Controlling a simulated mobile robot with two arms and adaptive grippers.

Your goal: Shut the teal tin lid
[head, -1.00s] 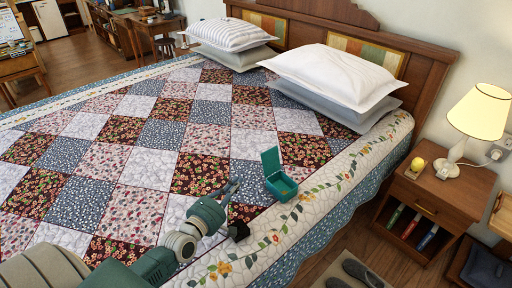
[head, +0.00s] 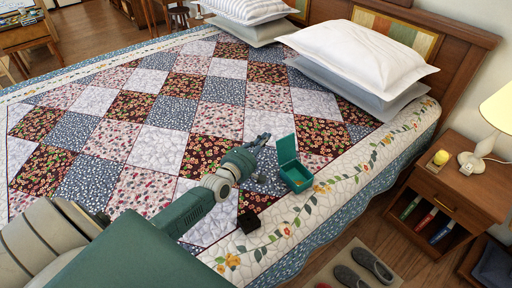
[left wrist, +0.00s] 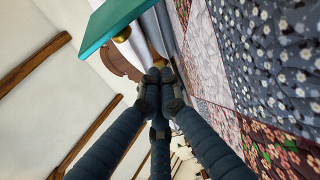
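The teal tin (head: 298,182) stands on the quilt near the bed's right edge. Its lid (head: 287,149) is open and stands up from the tin's far-left side. My left gripper (head: 262,140) is just left of the lid, at about the height of its top, with a small gap in the picture. In the left wrist view its fingertips (left wrist: 160,76) meet with nothing seen between them. There the teal lid (left wrist: 112,24) with a small yellow knob shows at the top, beside the fingers. My right gripper is not in view.
White and grey pillows (head: 358,58) lie at the headboard. A nightstand (head: 455,192) with a lamp stands to the right. The quilt left of my arm is clear.

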